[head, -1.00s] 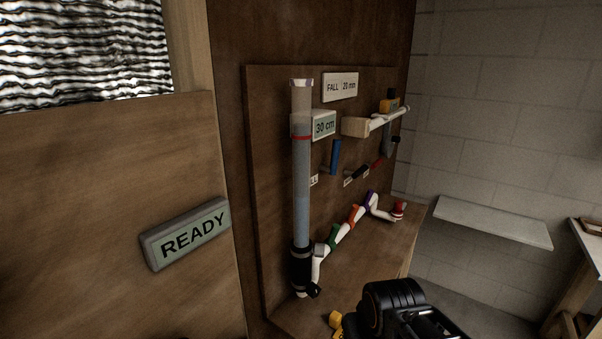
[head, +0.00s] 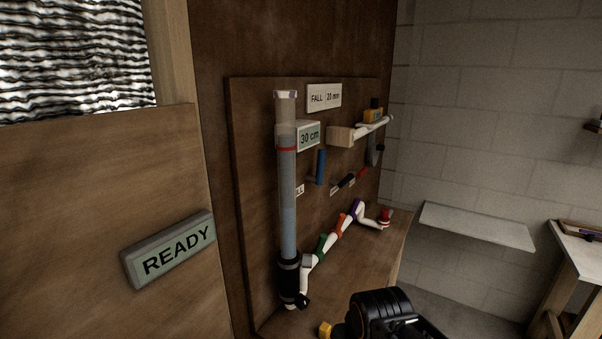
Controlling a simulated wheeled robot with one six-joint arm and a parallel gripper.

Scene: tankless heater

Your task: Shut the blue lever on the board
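The blue lever (head: 321,166) is on the brown wooden board (head: 252,180), just right of the clear upright tube and below the "30 cm" label. Its handle stands upright. A black lever (head: 346,181) and a red lever (head: 362,172) are to its right, both lying slanted. My arm shows as a black rounded link at the bottom of the view, below and right of the blue lever and apart from it. An orange-yellow part shows beside it. I cannot make out the gripper's fingers.
The clear tube (head: 288,220) with a red ring stands in front of the board. A white pipe (head: 312,262) with coloured bands runs right from its foot. A "READY" sign (head: 170,250) is at left. A pale shelf (head: 478,227) and a table (head: 580,250) are at right.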

